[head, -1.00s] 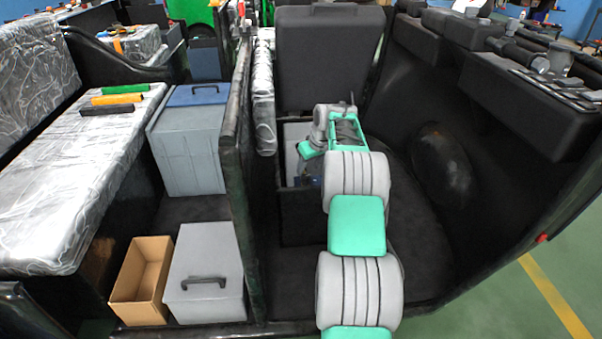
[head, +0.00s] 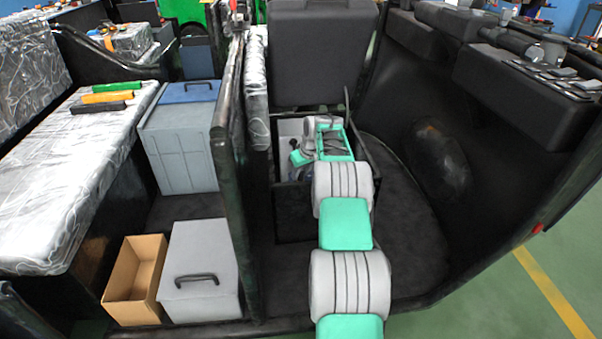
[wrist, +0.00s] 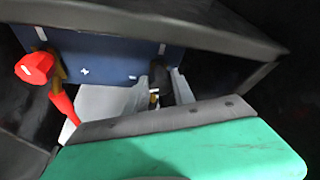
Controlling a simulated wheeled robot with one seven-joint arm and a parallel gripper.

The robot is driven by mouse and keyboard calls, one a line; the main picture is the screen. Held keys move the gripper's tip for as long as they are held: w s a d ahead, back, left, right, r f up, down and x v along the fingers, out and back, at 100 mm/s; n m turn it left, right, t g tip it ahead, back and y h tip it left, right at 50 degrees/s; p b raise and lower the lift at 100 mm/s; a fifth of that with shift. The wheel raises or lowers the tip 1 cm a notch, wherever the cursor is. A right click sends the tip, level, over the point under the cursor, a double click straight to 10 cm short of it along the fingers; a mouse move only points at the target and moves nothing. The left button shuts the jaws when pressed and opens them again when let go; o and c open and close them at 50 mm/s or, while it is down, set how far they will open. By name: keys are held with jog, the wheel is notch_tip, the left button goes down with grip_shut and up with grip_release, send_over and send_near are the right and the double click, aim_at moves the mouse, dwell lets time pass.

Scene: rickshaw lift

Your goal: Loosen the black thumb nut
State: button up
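A dark blue battery-like block (wrist: 110,62) with white plus and minus marks shows in the wrist view. A red knob (wrist: 35,68) with a red lead hangs at its left, on the plus side. A black piece (wrist: 160,80) with a small brassy part stands at its right, on the minus side. It may be the black thumb nut, but it is too small to be sure. My gripper (head: 299,158) is down inside the open seat box in the head view.
The black seat box (head: 292,212) has close walls around my gripper, and its lid (head: 320,55) stands raised behind. A dark partition (head: 226,180) runs along the left. A grey case (head: 200,275) and an open cardboard box (head: 133,280) sit beyond it.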

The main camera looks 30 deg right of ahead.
grip_shut()
jog(key=shift+r+n+p, duration=0.35)
jog(key=shift+n+p, duration=0.15)
jog(key=shift+p, duration=0.55)
jog(key=shift+d+n+y+p, duration=0.1)
jog(key=shift+n+y+p, duration=0.35)
jog(key=shift+p, duration=0.25)
jog(key=shift+f+n+p, duration=0.3)
jog(key=shift+n+p, duration=0.1)
jog(key=shift+n, duration=0.25)
jog(key=o, duration=0.5)
grip_release()
jog(key=shift+o, duration=0.2)
jog(key=p+v, duration=0.1)
jog(key=v, duration=0.6)
jog(key=shift+r, duration=0.3)
